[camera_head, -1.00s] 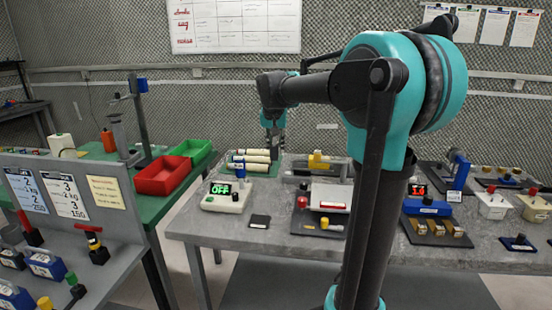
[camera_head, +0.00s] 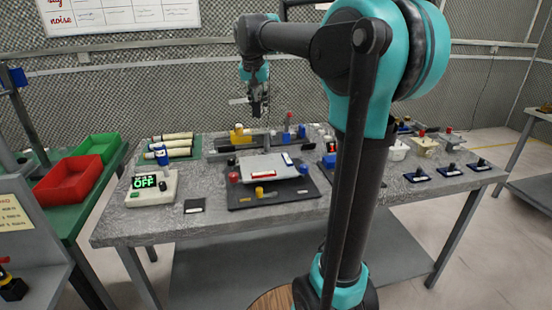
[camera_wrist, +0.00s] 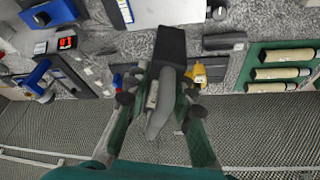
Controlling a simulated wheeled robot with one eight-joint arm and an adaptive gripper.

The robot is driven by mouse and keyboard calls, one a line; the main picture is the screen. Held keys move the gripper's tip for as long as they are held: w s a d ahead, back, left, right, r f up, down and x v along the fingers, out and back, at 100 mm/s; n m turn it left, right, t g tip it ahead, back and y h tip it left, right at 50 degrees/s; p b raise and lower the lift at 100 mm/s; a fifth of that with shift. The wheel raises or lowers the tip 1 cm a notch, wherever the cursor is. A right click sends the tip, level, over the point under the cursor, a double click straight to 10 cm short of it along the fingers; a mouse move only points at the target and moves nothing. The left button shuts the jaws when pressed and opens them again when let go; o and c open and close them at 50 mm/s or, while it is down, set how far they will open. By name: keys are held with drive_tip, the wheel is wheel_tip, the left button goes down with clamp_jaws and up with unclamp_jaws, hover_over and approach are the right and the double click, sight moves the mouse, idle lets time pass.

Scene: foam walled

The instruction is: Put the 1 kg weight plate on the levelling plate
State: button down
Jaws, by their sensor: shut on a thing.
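My gripper (camera_head: 254,96) hangs above the back of the grey bench in the head view. In the wrist view my gripper (camera_wrist: 157,98) is shut on a dark block with a grey curved part (camera_wrist: 170,44); no label on it is legible, so I cannot confirm that it is the 1 kg weight plate. The levelling plate (camera_head: 268,166) appears to be the pale plate on a black base, with red and yellow knobs at its front. The held block is above and behind it, apart from it. A pale plate edge shows at the top of the wrist view.
A scale reading OFF (camera_head: 151,188) and a small black pad (camera_head: 194,206) sit left of the plate. Cream cylinders (camera_head: 172,148) lie behind. A yellow-topped fixture (camera_head: 240,135) stands behind the plate. Several dark blue pads (camera_head: 449,170) with knobs lie right. Red bin (camera_head: 68,180) stands left.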

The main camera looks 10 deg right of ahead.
drive_tip(key=shift+d+f, duration=0.25)
wheel_tip(320, 180, down, 19)
drive_tip(key=shift+f, duration=0.15)
idle(0.4)
drive_tip(key=shift+f, duration=0.15)
drive_tip(key=c, duration=1.3)
unclamp_jaws()
drive_tip(key=v, duration=1.2)
drive_tip(key=shift+s, duration=0.15)
